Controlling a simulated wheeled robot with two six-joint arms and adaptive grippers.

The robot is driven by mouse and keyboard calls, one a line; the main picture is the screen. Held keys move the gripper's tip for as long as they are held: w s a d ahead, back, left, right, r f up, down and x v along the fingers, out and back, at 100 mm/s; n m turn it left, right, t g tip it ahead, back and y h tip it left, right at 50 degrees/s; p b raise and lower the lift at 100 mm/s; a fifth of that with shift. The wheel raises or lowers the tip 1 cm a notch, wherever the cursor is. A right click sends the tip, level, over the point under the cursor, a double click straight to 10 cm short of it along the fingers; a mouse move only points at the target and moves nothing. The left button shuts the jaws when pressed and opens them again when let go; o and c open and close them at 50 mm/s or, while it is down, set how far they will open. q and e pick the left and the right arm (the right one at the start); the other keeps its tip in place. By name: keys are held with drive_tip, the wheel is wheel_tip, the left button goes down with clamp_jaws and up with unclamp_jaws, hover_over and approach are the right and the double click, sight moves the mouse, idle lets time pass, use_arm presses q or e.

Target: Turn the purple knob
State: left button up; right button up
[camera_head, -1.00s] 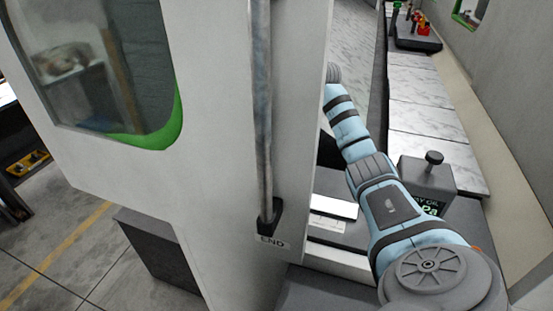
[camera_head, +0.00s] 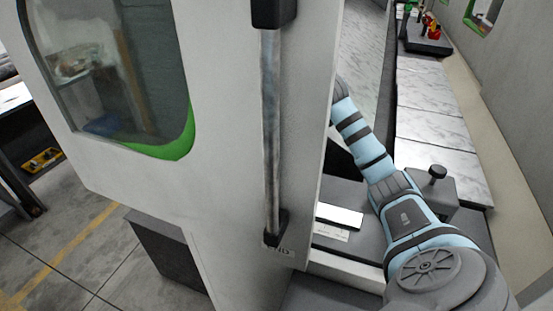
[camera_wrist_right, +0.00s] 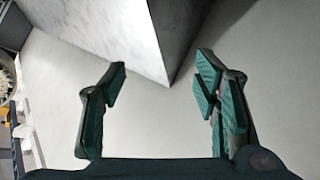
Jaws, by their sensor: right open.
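No purple knob shows in either view. My right gripper (camera_wrist_right: 162,80) is open, with its two green-padded fingers spread wide and nothing between the pads. A grey panel corner (camera_wrist_right: 168,65) shows beyond and between its fingertips; I cannot tell whether they touch it. In the head view, my right arm reaches away from the lower right, and its far end passes out of sight behind the white door panel (camera_head: 222,150). My left gripper is in neither view.
The large white door panel carries a vertical metal handle (camera_head: 271,130) and a green-edged window (camera_head: 120,70). A grey box with a black knob (camera_head: 437,172) stands beside my right arm. Marble-patterned slabs (camera_head: 428,125) line the right side. Open floor (camera_head: 60,245) lies at lower left.

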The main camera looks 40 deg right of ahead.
drive_tip(key=s+a+f+g+y, duration=0.6)
drive_tip(key=s+a+f, duration=0.25)
drive_tip(key=a, duration=0.25)
drive_tip(key=shift+n, duration=0.4)
drive_tip(key=x, duration=1.4)
drive_tip(key=shift+f+p, duration=0.35)
drive_tip(key=shift+p, duration=0.05)
drive_tip(key=shift+s, duration=0.1)
drive_tip(key=c, duration=1.1)
drive_tip(key=shift+d+n+y, duration=0.1)
drive_tip(key=shift+n+y, duration=0.3)
drive_tip(key=shift+n, duration=0.7)
drive_tip(key=shift+c, duration=0.2)
drive_tip(key=shift+f+n+g+y+b, duration=0.15)
drive_tip(key=shift+n+g+y+b, duration=0.2)
drive_tip(key=shift+n+b, duration=0.7)
drive_tip(key=shift+n, duration=0.25)
